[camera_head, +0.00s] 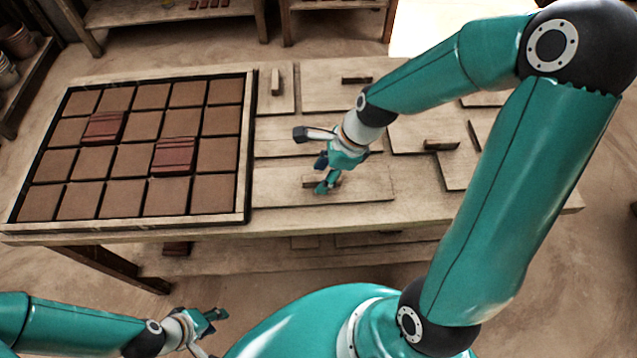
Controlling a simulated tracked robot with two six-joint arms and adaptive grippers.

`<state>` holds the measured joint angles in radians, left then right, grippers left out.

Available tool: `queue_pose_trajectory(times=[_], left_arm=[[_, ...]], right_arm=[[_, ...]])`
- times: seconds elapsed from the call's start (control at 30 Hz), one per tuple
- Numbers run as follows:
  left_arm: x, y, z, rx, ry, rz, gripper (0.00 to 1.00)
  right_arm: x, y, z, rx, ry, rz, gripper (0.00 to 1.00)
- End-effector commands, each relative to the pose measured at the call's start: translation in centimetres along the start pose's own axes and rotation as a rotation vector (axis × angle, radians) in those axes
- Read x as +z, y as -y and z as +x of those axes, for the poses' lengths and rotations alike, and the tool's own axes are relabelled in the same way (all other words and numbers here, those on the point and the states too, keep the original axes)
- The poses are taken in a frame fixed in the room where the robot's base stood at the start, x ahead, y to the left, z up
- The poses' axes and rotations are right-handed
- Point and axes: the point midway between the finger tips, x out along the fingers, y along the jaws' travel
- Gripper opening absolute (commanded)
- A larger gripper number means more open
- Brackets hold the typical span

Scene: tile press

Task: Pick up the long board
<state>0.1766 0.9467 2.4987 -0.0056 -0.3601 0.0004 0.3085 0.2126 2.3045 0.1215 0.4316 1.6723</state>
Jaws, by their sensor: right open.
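A long flat wooden board (270,187) lies at the front of the table, right of the tile frame. A small block-like handle stands on it, partly hidden by my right gripper. My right gripper (314,162) is open, its fingers spread apart over this board, with the lower fingertip close to the handle. I cannot tell whether it touches. My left gripper (214,332) is low at the bottom left, in front of the table and away from the boards. Its fingers look apart and nothing shows between them.
A dark-edged frame (246,150) of brown tiles, two with red pieces on top, fills the table's left side. Several other boards with handles, such as a narrow one (275,102), lie behind and to the right. A lower shelf (210,262) is under the table.

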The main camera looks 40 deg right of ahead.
Motion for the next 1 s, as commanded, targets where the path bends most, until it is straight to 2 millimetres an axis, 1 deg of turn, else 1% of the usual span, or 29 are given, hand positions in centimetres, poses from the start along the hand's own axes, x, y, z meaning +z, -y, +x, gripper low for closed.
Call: queue_pose_trajectory(times=[0.23, 0.53, 1.0], left_arm=[[0.0, 0.0, 0.01, 0.0, 0.0, 0.0, 0.4], [0.01, 0.0, 0.01, 0.0, 0.0, 0.0, 0.4], [0.01, -0.02, -0.05, 0.0, 0.0, 0.0, 0.4]], right_arm=[[-0.01, -0.02, 0.19, 0.0, 0.0, 0.0, 0.5], [-0.03, 0.0, 0.16, 0.0, 0.0, 0.0, 0.0], [0.09, 0.06, -0.07, -0.002, 0.001, 0.0, 0.0]])
